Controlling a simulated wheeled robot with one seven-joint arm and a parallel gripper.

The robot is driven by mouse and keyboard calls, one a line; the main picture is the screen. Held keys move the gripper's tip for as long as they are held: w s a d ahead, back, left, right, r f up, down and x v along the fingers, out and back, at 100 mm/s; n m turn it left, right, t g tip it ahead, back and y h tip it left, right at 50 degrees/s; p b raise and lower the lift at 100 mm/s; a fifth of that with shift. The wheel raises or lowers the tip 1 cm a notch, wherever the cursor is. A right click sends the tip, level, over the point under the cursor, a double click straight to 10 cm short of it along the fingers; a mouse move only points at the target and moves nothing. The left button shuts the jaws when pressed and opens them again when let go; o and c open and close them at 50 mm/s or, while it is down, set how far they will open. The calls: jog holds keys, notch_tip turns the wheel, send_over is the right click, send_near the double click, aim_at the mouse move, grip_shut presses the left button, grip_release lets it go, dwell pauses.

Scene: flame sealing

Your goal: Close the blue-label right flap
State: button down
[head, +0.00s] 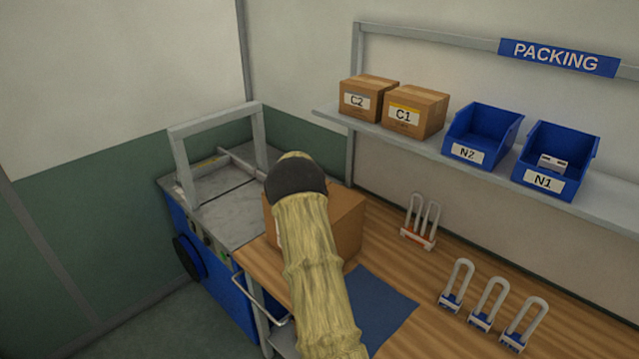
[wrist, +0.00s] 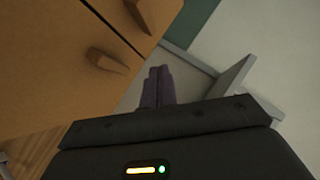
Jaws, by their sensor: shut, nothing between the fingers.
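A brown cardboard box (head: 346,222) stands on the wooden bench, partly hidden behind my arm in the head view. In the wrist view the box (wrist: 50,80) fills the upper left; a narrow dark seam crosses its top, with a brown tab (wrist: 106,61) on one side and another tab (wrist: 141,12) on the other. No blue label shows, so I cannot tell which panel is the right flap. My gripper (wrist: 158,72) is shut and empty, its dark purple fingers together just beside the box's edge. My arm hides the gripper in the head view.
A blue machine with a grey top (head: 222,205) and frame stands left of the bench (head: 425,270). A blue mat (head: 375,305) lies before the box. Several looped handles stand right. A shelf (head: 400,137) holds cartons and blue bins.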

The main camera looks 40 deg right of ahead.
jog(key=s+a+r+b, duration=0.1)
jog(key=a+r, duration=0.5)
jog(key=r, duration=0.1)
jog(key=shift+a+r, duration=0.25)
jog(key=shift+a, duration=0.15)
jog(key=shift+s, duration=0.1)
jog(key=s+a+f+n+g+y+b, duration=0.1)
jog(key=s+a+f+n+y, duration=0.1)
jog(key=s+a+n, duration=0.45)
jog(key=s+a+f+n+g+y, duration=0.1)
jog(key=s+a+f+y, duration=0.2)
jog(key=a, duration=0.7)
jog(key=s+a+f+n+g+y+b, duration=0.1)
jog(key=s+a+n+y, duration=0.1)
jog(key=s+a+n, duration=0.4)
jog(key=s+a+f+n+g, duration=0.1)
jog(key=s+a+n, duration=0.2)
jog(key=s+a, duration=0.3)
jog(key=s+a+f+n+g+y+b, duration=0.1)
jog(key=s+a+n, duration=0.2)
jog(key=s, duration=1)
jog(key=a, duration=0.3)
jog(key=shift+f+n+g+y, duration=0.15)
jog(key=shift+n+g+y, duration=0.15)
jog(key=shift+n+g, duration=0.1)
